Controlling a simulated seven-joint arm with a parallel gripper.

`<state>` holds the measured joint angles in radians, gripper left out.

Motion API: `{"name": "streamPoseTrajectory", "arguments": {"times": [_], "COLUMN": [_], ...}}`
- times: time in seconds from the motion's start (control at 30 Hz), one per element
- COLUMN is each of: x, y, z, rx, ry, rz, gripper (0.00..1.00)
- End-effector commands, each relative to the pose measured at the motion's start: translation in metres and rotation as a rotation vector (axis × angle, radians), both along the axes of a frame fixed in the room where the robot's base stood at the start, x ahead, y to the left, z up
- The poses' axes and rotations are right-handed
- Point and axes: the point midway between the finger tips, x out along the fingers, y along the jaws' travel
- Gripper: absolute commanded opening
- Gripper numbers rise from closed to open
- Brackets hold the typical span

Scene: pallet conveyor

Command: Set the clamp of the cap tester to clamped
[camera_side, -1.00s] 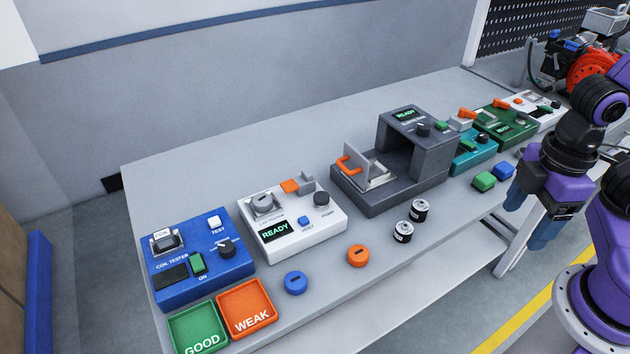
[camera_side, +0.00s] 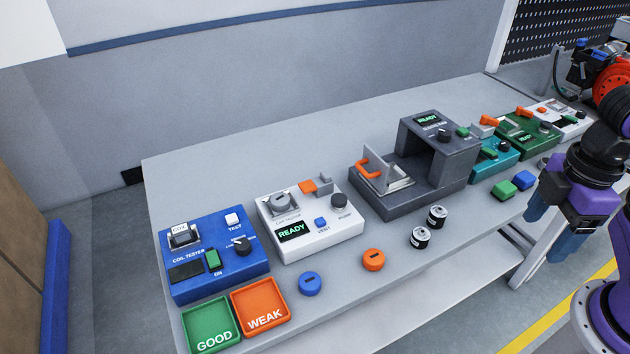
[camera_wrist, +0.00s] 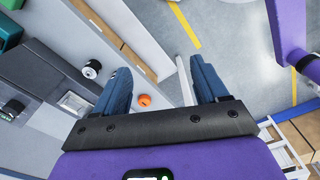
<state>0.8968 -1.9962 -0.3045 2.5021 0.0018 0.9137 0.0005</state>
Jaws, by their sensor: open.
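The white tester (camera_side: 312,240) with a lit READY screen stands right of the blue coil tester; I take it for the cap tester, but its small lettering is hard to read. A round grey part (camera_side: 281,203) sits at its upper left. An orange clamp lever (camera_side: 308,187) with a grey bracket is at its back edge; I cannot tell its clamp state. My gripper (camera_side: 547,226) is open and empty, pointing down off the table's front right edge, far from this tester. In the wrist view its blue fingers (camera_wrist: 160,85) are spread wide.
A tall grey machine (camera_side: 430,160) stands between my gripper and the white tester. Before it are two black-and-silver cylinders (camera_side: 421,238), an orange disc (camera_side: 373,260) and a blue disc (camera_side: 309,283). Green and blue blocks (camera_side: 504,189) lie nearer my gripper. GOOD and WEAK trays (camera_side: 235,310) are front left.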

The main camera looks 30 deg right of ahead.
Motion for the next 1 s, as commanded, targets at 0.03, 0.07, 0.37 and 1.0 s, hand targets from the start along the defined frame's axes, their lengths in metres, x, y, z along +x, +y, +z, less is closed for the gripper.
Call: {"name": "streamPoseTrajectory", "arguments": {"times": [0.03, 0.07, 0.37, 1.0], "x": [0.0, 0.0, 0.008, 0.209], "y": [0.0, 0.0, 0.008, 0.14], "z": [0.0, 0.0, 0.004, 0.062], "rx": [0.0, 0.0, -0.001, -0.013], "ry": [0.0, 0.0, 0.001, 0.015], "rz": [0.0, 0.0, -0.025, -0.572], "gripper": [0.73, 0.73, 0.43, 0.43]}}
